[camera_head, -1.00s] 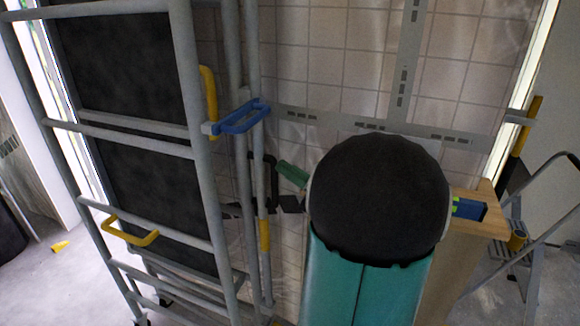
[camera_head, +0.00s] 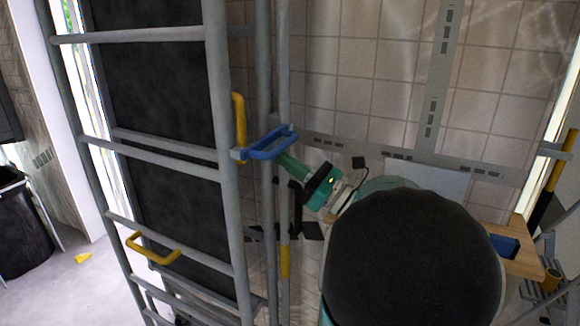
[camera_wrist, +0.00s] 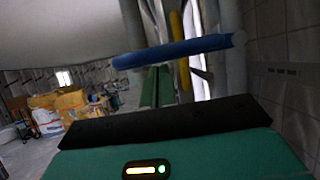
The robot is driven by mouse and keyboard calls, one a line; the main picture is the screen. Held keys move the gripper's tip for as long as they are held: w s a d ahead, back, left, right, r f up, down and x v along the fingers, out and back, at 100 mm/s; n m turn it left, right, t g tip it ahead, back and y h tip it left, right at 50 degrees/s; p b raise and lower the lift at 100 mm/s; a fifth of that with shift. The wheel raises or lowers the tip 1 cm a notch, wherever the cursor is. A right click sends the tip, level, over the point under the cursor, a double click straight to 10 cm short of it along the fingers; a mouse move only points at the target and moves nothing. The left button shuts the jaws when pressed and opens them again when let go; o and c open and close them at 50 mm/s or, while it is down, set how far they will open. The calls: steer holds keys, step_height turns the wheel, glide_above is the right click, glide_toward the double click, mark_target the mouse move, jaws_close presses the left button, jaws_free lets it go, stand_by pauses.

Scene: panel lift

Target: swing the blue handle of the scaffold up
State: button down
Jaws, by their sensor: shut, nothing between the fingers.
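The blue handle (camera_head: 268,143) is a U-shaped bar sticking out sideways from the scaffold (camera_head: 219,120), near a grey upright. In the wrist view the blue handle (camera_wrist: 180,49) runs across the picture just above the fingertips. My gripper (camera_head: 284,158) is green and its fingers are together, with nothing between them. Its tips are just below the handle's outer part in the head view. In the wrist view my gripper (camera_wrist: 158,72) points at the underside of the bar. I cannot tell whether the tips touch it. My arm hides part of the wall.
A yellow upright bar (camera_head: 240,125) is right beside the blue handle, and a lower yellow handle (camera_head: 152,250) sticks out at left. Scaffold poles stand close to my gripper. A wooden table (camera_head: 528,262) and a ladder (camera_head: 560,262) are at right. A dark bin (camera_head: 22,225) stands far left.

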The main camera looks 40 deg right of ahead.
steer(key=shift+a+r+m, duration=0.1)
steer(key=shift+r+m, duration=0.05)
steer(key=shift+m, duration=0.15)
steer(key=shift+r+m+h, duration=0.2)
steer(key=shift+m+h, duration=0.1)
steer(key=shift+r, duration=0.1)
steer(key=w+d+r+m+h, duration=0.1)
steer(key=d+r+m+h, duration=0.3)
steer(key=r+m, duration=0.3)
steer(key=w+d+r+m+g+h, duration=0.1)
steer(key=d+r+m+h, duration=0.3)
steer(key=r+m, duration=0.3)
steer(key=shift+w+d+m, duration=0.2)
steer(key=shift+w+m, duration=0.2)
steer(key=shift+m, duration=0.7)
steer(key=shift+d+r, duration=0.15)
steer(key=shift+r, duration=0.05)
